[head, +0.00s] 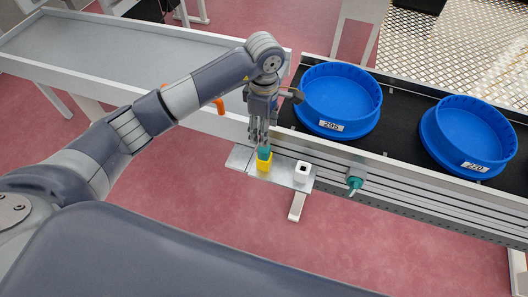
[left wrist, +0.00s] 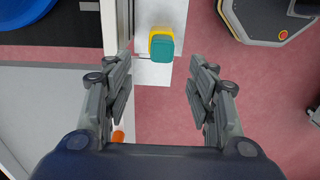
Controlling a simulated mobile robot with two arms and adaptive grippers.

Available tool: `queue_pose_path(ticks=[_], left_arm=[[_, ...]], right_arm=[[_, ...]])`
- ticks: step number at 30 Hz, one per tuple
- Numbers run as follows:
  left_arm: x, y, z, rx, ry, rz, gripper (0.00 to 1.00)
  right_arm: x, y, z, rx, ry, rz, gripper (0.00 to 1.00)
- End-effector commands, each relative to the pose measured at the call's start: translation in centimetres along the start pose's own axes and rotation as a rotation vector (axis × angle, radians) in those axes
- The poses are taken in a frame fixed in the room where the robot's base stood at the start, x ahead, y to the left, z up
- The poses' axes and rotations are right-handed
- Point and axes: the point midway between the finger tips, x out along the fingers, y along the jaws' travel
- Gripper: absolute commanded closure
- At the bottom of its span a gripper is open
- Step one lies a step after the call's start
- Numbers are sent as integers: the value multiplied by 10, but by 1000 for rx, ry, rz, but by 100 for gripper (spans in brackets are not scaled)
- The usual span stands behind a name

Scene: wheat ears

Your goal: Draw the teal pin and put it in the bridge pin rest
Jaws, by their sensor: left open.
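A teal pin head (head: 264,153) stands upright in a yellow holder (head: 264,166) on a small grey metal shelf (head: 240,158) beside the conveyor. The teal head (left wrist: 161,50) and a yellow edge (left wrist: 161,32) also show in the left wrist view, ahead of the fingers. A white block with a dark square hole (head: 302,172) sits to the right on the same shelf; the hole looks empty. My left gripper (head: 262,142) points down just above the teal head. Its fingers (left wrist: 160,95) are apart and hold nothing. My right gripper is out of view.
A second teal piece, knob-like (head: 355,184), sticks out from the conveyor side (head: 430,207). Blue round tubs (head: 340,98) (head: 468,138) stand on the black belt. A grey table (head: 120,62) is at the left, with an orange hook-shaped thing (head: 219,105) near its edge.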

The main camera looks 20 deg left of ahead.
Motion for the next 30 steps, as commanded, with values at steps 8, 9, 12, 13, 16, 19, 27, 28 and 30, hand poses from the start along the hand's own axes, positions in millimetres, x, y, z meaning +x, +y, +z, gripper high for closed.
queue_pose_path(ticks=[8,9,12,13,16,19,27,28,30], left_arm=[[42,-2,2,0,-5,-5,48],[45,-2,2,0,-4,-4,48],[50,-2,2,1,-5,-5,48],[53,-3,2,0,-6,-5,48],[67,-4,3,0,-7,-8,48],[84,-5,2,0,-6,-7,48],[100,-3,2,1,-6,-2,48],[100,-3,2,1,-6,-2,48],[100,-3,2,1,-6,-2,48]], right_arm=[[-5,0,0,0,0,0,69],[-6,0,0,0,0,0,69],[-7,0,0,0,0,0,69],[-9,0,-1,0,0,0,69],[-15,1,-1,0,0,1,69],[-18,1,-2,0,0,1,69],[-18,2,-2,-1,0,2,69],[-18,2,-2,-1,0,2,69],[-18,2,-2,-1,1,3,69]])
